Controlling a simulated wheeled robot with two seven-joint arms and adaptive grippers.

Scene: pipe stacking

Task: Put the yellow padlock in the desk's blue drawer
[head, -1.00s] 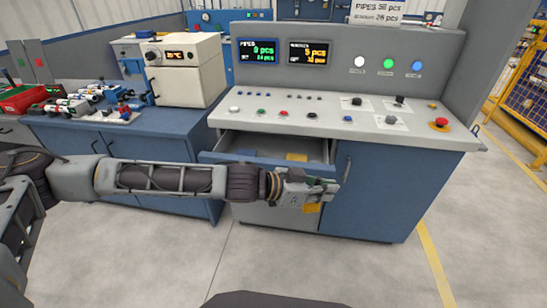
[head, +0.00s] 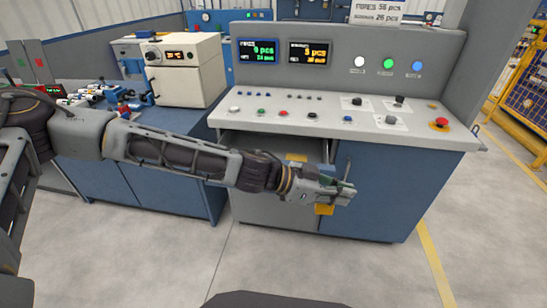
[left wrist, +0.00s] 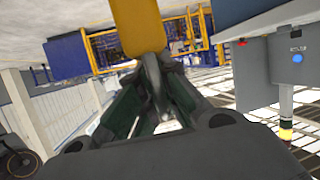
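The yellow padlock (head: 325,209) hangs below my left gripper (head: 344,190) in the head view, in front of the desk. The left wrist view shows the padlock's yellow body (left wrist: 138,27) at top centre, with its grey shackle between the fingers of my left gripper (left wrist: 150,75). The fingers look shut on the shackle. The desk's drawer (head: 265,145) is pulled open under the control panel; my left arm crosses in front and hides most of its blue front. The gripper is at the drawer's right end, in front of and below it. My right gripper is not in view.
A small yellow item (head: 297,157) shows in the drawer, partly hidden by my arm. The control desk (head: 385,190) stands behind the gripper, with buttons on top. A cream oven (head: 184,70) sits on the blue bench at left. The floor (head: 330,265) in front is clear.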

